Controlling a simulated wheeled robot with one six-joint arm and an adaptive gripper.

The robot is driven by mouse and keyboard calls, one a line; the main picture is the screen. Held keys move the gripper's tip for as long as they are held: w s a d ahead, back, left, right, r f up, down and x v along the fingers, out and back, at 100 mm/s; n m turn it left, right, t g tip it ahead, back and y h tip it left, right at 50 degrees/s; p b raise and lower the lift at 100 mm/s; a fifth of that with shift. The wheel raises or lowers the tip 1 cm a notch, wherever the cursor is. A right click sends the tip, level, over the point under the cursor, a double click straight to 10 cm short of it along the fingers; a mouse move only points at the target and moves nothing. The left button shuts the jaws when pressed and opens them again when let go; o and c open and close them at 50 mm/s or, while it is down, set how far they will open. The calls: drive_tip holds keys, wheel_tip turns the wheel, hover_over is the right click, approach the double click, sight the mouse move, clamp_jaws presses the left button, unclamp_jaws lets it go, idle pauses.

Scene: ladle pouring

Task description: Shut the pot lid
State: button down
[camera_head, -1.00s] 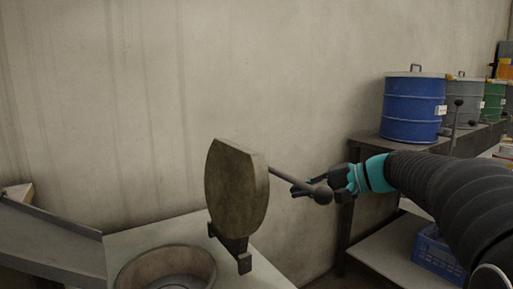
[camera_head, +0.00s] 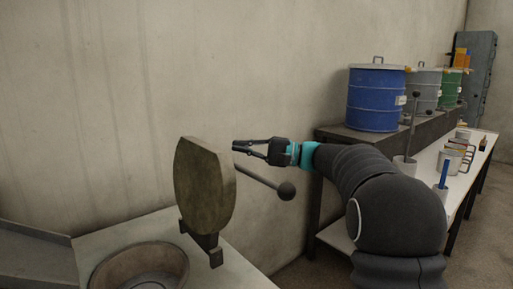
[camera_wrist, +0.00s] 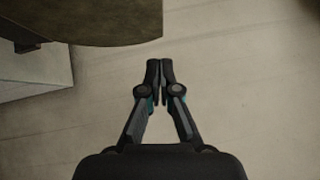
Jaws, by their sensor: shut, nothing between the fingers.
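The pot lid (camera_head: 205,190) is a thick, brownish slab that stands upright on its hinge beside the pot. Its rod handle with a round knob (camera_head: 286,191) sticks out to the right. The round pot opening (camera_head: 140,268) is uncovered at the lower left. My gripper (camera_head: 236,147) is shut and empty, just above the handle and to the right of the lid, pointing left. In the wrist view, the fingertips (camera_wrist: 160,62) are together, and the lid's edge (camera_wrist: 100,22) shows at the upper left, apart from them.
Blue drum (camera_head: 376,98), grey drum (camera_head: 423,90) and green drum (camera_head: 452,88) stand on a dark shelf at right. A white table (camera_head: 455,185) holds mugs and ladles. A sloped grey chute (camera_head: 35,258) lies at left. The wall is behind.

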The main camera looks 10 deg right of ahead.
drive_tip(key=s+a+r, duration=0.1)
drive_tip(key=a, duration=0.5)
drive_tip(key=shift+s+a, duration=0.2)
drive_tip(key=shift+s, duration=0.1)
